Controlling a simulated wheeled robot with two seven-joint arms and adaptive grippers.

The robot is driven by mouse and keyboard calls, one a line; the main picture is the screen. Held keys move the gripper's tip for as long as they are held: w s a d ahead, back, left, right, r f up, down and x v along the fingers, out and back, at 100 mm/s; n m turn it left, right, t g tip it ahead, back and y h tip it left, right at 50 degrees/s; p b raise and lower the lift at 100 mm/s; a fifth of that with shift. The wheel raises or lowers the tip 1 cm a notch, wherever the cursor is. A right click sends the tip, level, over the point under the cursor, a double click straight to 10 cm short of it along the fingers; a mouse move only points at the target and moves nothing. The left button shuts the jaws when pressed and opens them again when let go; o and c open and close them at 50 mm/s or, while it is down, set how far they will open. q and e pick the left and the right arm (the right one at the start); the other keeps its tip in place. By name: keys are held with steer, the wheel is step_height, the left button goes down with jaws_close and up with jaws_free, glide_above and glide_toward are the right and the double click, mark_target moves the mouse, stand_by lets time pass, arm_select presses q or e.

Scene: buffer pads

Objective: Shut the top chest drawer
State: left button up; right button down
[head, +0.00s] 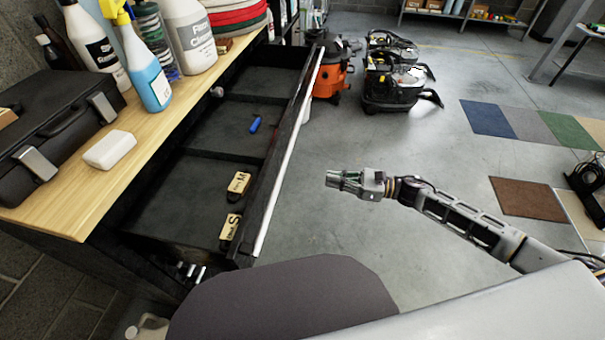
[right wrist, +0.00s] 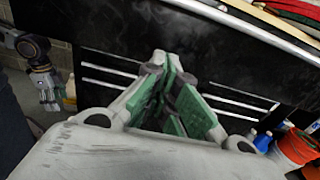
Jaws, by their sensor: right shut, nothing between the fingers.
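The top chest drawer (head: 262,215) stands pulled far out in the head view, with its dark compartments and pale front edge showing. My right gripper (head: 332,179) is shut and empty, to the right of the drawer front with a clear gap between them. In the right wrist view its green-padded fingers (right wrist: 172,100) point towards the black drawer front (right wrist: 180,45). An arm part that looks like my left gripper (right wrist: 48,88) shows at the left edge of the wrist view; its jaws are too small to read.
The drawer holds a blue item (head: 255,125) and wooden-tagged pads (head: 238,185). The wooden chest top (head: 75,195) carries a black case (head: 60,125), a white block (head: 110,149) and several bottles. An orange vacuum (head: 331,75) stands beyond the drawer.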

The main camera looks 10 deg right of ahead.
steer(key=shift+a, duration=0.1)
arm_select(q)
steer(key=shift+d+r, duration=0.1)
steer(key=shift+r, duration=0.2)
arm_select(e)
steer(key=x, duration=1.3)
steer(key=shift+w+a, duration=0.15)
steer(key=shift+a, duration=0.15)
arm_select(q)
steer(key=shift+w+r, duration=0.1)
steer(key=shift+w, duration=0.15)
arm_select(e)
steer(key=shift+a, duration=0.15)
